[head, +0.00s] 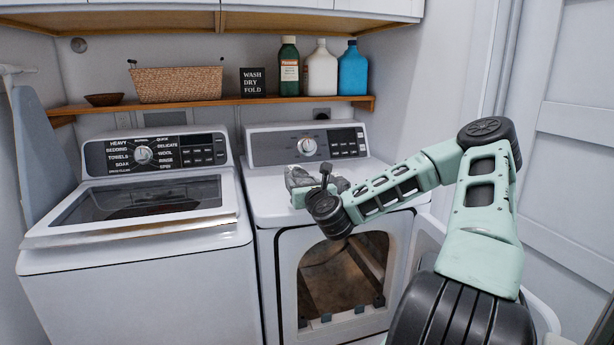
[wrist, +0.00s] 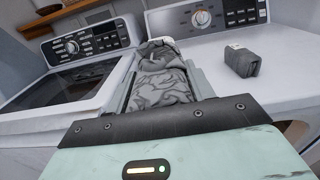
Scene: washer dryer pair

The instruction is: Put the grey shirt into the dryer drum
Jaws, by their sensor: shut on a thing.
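My gripper (head: 298,180) is above the left part of the dryer's top, shut on the grey shirt. In the wrist view, the shirt (wrist: 162,78) is a folded grey cloth with a swirling pattern, held between the fingers. The dryer (head: 285,205) is the white machine on the right. Its front opening is uncovered, and the drum (head: 335,280) shows brownish inside. The white door (head: 428,240) appears swung out to the right, partly hidden behind my arm.
A darker grey folded bundle (wrist: 242,61) lies on the dryer top, right of my gripper. The washer (head: 140,260) stands left with its lid closed. A wooden shelf (head: 225,101) above holds a basket (head: 178,84), a sign and bottles. A wall and door panel bound the right side.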

